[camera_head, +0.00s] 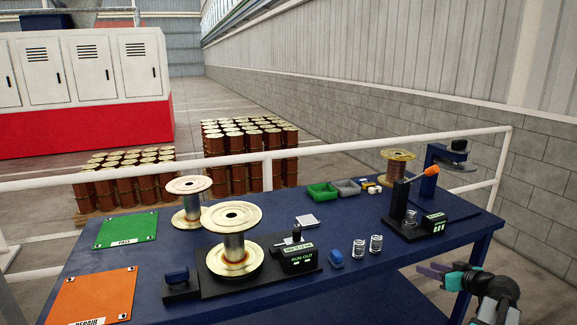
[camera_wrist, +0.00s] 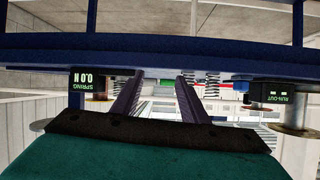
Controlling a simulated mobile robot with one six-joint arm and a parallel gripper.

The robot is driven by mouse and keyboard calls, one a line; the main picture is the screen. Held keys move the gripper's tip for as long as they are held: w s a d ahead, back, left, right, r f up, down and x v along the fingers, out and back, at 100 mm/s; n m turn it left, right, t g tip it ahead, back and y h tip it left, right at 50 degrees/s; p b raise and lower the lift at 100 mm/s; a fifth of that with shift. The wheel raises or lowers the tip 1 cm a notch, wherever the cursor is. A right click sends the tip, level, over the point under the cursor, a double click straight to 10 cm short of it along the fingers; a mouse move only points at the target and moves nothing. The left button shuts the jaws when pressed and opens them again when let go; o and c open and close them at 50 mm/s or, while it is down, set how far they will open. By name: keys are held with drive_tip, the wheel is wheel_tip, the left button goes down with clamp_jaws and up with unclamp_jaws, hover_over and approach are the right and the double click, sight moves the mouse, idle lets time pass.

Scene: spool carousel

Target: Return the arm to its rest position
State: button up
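My gripper (camera_head: 432,275) is at the right in the head view, just off the near edge of the blue table (camera_head: 395,275). My arm reaches it from the lower right corner. In the wrist view the two dark fingers of my gripper (camera_wrist: 160,82) stand apart. Nothing is held between them; only background shows in the gap. The wrist picture appears upside down, with the table edge crossing above the fingers.
A run-out gauge with a large spool (camera_head: 233,217), two springs (camera_head: 376,244) and a spring tester (camera_head: 433,223) stand on the table. Green (camera_head: 126,230) and orange (camera_head: 97,297) mats lie left. A white railing (camera_head: 497,170) runs behind. Space before the table's right side looks clear.

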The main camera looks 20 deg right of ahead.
drive_tip(key=w+a+f+n+g+y, duration=0.1)
drive_tip(key=w+a+f, duration=0.3)
drive_tip(key=a, duration=0.2)
drive_tip(key=w+a+f+n+y, duration=0.1)
drive_tip(key=w+a+f+y, duration=0.1)
drive_tip(key=w+a+f, duration=0.25)
drive_tip(key=a+f+n+g+y, duration=0.1)
drive_tip(key=a+f+g, duration=0.1)
drive_tip(key=a+f, duration=0.7)
drive_tip(key=a+f+n+g+y, duration=0.1)
drive_tip(key=a+f+g+y, duration=0.3)
drive_tip(key=a, duration=1)
drive_tip(key=a+f+n+g+h, duration=0.1)
drive_tip(key=a+f, duration=0.7)
drive_tip(key=a, duration=0.3)
drive_tip(key=s+a+f+n+g+h, duration=0.1)
drive_tip(key=s+a+f+g, duration=0.2)
drive_tip(key=s+a+f, duration=0.45)
drive_tip(key=s+a+f+n+g, duration=0.1)
drive_tip(key=s+a+f+g, duration=0.35)
drive_tip(key=s+a, duration=0.45)
drive_tip(key=s+f+g+h, duration=0.25)
drive_tip(key=s+f, duration=0.25)
drive_tip(key=s, duration=0.7)
drive_tip(key=s+d+m+h, duration=0.3)
drive_tip(key=s+d+m, duration=0.1)
drive_tip(key=d+m, duration=0.1)
drive_tip(key=shift+d+m+g, duration=0.3)
drive_tip(key=shift+d+g, duration=0.1)
drive_tip(key=shift+d, duration=0.35)
